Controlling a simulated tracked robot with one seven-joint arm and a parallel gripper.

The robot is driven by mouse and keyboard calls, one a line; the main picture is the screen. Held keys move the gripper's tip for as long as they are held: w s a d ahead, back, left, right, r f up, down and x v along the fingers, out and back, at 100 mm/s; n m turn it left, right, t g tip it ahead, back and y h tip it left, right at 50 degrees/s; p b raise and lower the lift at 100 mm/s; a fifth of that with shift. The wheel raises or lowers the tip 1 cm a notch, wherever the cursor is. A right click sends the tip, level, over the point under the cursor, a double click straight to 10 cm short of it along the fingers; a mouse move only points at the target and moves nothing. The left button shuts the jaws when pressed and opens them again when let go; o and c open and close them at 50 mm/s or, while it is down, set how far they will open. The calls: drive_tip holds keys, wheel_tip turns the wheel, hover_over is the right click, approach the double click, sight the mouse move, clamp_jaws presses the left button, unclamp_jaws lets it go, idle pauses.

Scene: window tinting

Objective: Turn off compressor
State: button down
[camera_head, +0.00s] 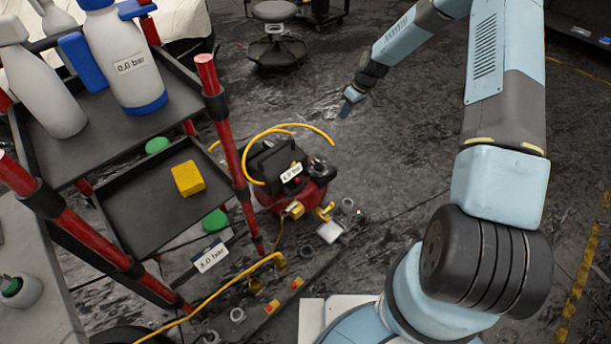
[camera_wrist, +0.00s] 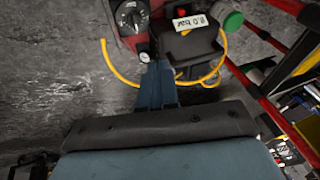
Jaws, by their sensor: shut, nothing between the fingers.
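The compressor (camera_head: 270,163) is black and red and stands on the floor beside the trolley. In the wrist view its black body (camera_wrist: 192,45) carries a bar label (camera_wrist: 195,17), and a round black knob with a dial plate (camera_wrist: 130,16) sits on its red part. A small white gauge (camera_wrist: 144,57) is below the knob. My gripper (camera_head: 346,106) is shut and empty, above the floor, up and right of the compressor in the head view. In the wrist view my shut fingers (camera_wrist: 157,70) point toward the compressor, in line with the gauge. Whether they touch it cannot be told.
A red-post trolley (camera_head: 228,130) holds spray bottles (camera_head: 125,60) and a yellow block (camera_head: 187,179). A yellow hose (camera_head: 208,300) runs along the floor near small fittings. A stool (camera_head: 275,38) stands behind. The floor right of the compressor is mostly clear.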

sight(297, 181)
drive_tip(key=a+f+y, duration=0.1)
drive_tip(key=a+f, duration=0.1)
drive_tip(key=f, duration=0.9)
drive_tip(key=s+a+f+y, duration=0.1)
drive_tip(key=a+f+y, duration=0.1)
drive_tip(key=f, duration=1)
drive_tip(key=shift+s+a+g, duration=0.25)
drive_tip(key=shift+a+g, duration=0.05)
drive_tip(key=shift+a, duration=0.45)
drive_tip(key=shift+f, duration=0.1)
drive_tip(key=x, duration=1)
drive_tip(key=shift+s+a, duration=0.95)
drive_tip(key=shift+a, duration=0.05)
drive_tip(key=shift+s+a, duration=0.4)
drive_tip(key=shift+a, duration=0.05)
drive_tip(key=shift+s+a, duration=1.3)
drive_tip(key=shift+s, duration=0.05)
